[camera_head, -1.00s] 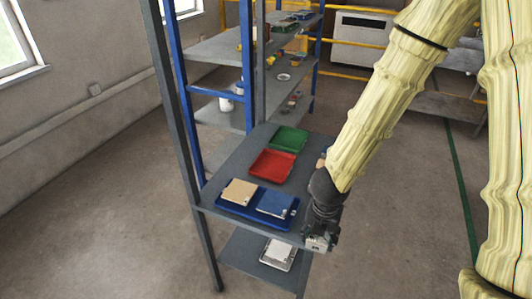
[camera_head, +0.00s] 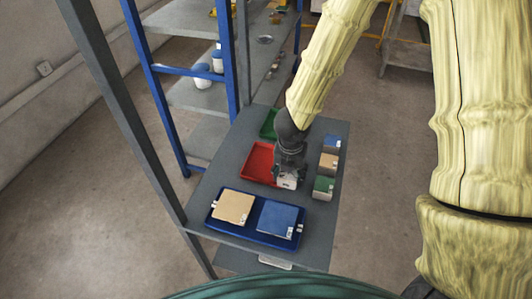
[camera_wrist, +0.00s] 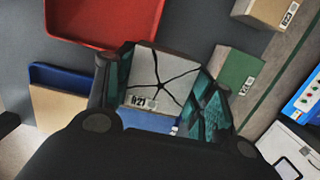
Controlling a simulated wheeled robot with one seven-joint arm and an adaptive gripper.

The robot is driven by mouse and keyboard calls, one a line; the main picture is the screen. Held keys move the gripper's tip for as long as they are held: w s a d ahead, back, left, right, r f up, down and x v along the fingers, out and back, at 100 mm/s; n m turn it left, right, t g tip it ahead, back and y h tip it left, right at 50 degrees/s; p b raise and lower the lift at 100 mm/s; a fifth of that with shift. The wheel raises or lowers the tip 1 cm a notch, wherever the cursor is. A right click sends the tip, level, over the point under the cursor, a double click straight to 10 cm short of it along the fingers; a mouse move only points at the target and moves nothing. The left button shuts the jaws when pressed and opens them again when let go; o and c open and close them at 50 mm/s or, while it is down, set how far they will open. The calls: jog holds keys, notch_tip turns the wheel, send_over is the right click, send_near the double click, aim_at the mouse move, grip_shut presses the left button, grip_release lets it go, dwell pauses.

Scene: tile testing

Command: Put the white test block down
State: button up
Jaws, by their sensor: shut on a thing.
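The white test block (camera_wrist: 163,75), with black crack lines and a label, is between the fingers of my gripper (camera_wrist: 165,88) in the wrist view. In the head view the block (camera_head: 287,182) shows as a small white patch under my gripper (camera_head: 289,174), over the shelf top between the red tray and the green block. My gripper is shut on it. I cannot tell whether its underside touches the shelf. The red tray (camera_head: 257,164) is at its left, and the blue tray (camera_head: 212,226) with a beige tile (camera_head: 233,207) and a blue tile (camera_head: 276,219) is nearer.
A blue block (camera_head: 332,144), a tan block (camera_head: 329,164) and a green block (camera_head: 323,188) stand in a row along the right edge of the grey shelf (camera_head: 240,129). A green tray (camera_head: 268,124) lies behind the red one. A post (camera_head: 130,125) rises at left.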

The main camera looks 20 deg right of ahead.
jog(key=p, duration=0.5)
send_over(268, 164)
jog(key=s, duration=0.1)
jog(key=shift+s+d+f, duration=0.1)
jog(key=shift+f, duration=0.45)
jog(key=shift+w, duration=0.4)
jog(key=shift+f+p, duration=0.4)
jog(key=shift+f, duration=1.4)
jog(key=shift+f, duration=0.2)
jog(key=o, duration=1.3)
jog(key=shift+r, duration=0.1)
notch_tip(268, 164, up, 12)
jog(key=s+a+b, duration=0.1)
